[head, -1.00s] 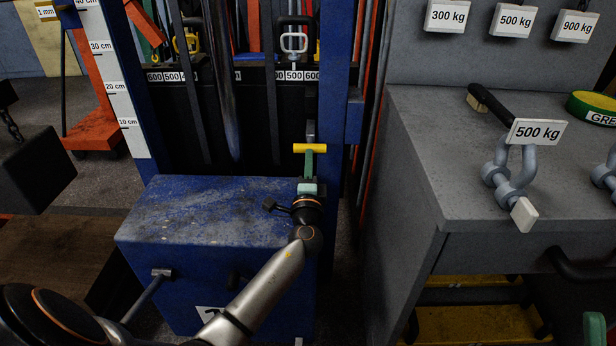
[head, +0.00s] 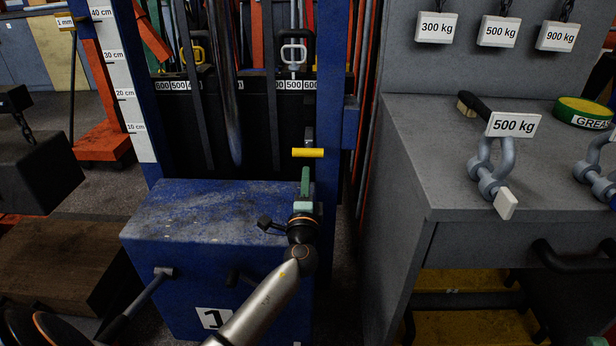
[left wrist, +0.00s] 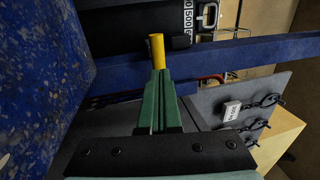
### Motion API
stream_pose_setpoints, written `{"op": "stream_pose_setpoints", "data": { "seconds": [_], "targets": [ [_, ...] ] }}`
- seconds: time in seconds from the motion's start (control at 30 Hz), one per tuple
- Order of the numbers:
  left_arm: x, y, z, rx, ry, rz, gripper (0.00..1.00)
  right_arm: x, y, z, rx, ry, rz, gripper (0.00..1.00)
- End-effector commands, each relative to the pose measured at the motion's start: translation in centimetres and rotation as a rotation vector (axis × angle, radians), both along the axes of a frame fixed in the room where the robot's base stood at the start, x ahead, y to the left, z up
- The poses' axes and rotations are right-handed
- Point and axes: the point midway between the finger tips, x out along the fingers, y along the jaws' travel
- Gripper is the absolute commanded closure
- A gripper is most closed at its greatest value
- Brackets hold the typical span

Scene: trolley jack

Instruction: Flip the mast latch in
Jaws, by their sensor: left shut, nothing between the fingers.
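The mast latch is a short yellow bar (head: 308,152) at the right blue mast post, above the blue box-shaped body (head: 210,205). It lies crosswise in the head view. In the left wrist view the yellow latch (left wrist: 157,50) shows just beyond my fingertips. My left gripper (head: 305,178) has green fingers, shut and empty, pointing at the latch from the near side. A small gap shows between fingertips and latch in the head view. In the left wrist view the green fingers (left wrist: 158,95) end close to the latch; contact cannot be told. My right gripper is not in view.
A grey workbench (head: 410,170) with shackles (head: 491,165) and weight tags stands on the right. The blue mast post (head: 333,80) rises beside the latch. Black weight plates (head: 270,120) hang behind. A dark block (head: 35,170) is at the left.

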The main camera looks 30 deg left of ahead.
Motion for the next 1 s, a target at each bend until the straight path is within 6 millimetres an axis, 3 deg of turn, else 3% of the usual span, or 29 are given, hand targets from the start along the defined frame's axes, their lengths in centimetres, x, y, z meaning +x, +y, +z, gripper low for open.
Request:
{"op": "stream_pose_setpoints", "data": {
  "seconds": [0.2, 0.4, 1.0],
  "targets": [
    [-4.4, -2.8, -1.2, -0.003, 0.006, -0.004, 1.00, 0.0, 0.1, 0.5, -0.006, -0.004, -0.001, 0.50],
    [-6.7, -4.3, -1.8, -0.003, 0.005, -0.003, 1.00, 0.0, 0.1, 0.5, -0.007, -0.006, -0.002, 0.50],
    [-7.5, -4.7, -1.9, -0.002, 0.004, -0.002, 1.00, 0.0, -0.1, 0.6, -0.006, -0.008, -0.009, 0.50]
  ]
}}
